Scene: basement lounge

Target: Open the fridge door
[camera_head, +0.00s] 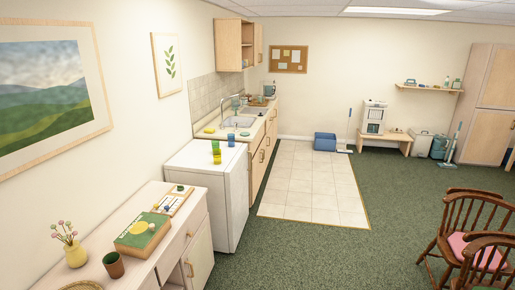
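A low white box-shaped appliance, which looks like the fridge (240,205), stands against the left wall between the near cabinet and the kitchen counter. Its front faces right towards the floor and is seen at a steep angle. The door looks shut, and I cannot make out a handle. Yellow and green cups (216,153) and a blue cup (231,140) stand on its top. Neither of my grippers is in view.
A pale cabinet (196,232) with a book, a mug and a flower vase stands in the left foreground. A sink counter (258,125) runs behind the fridge. Green carpet (320,250) and pale tiles (310,190) are clear before it. Wooden chairs (470,225) stand at right.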

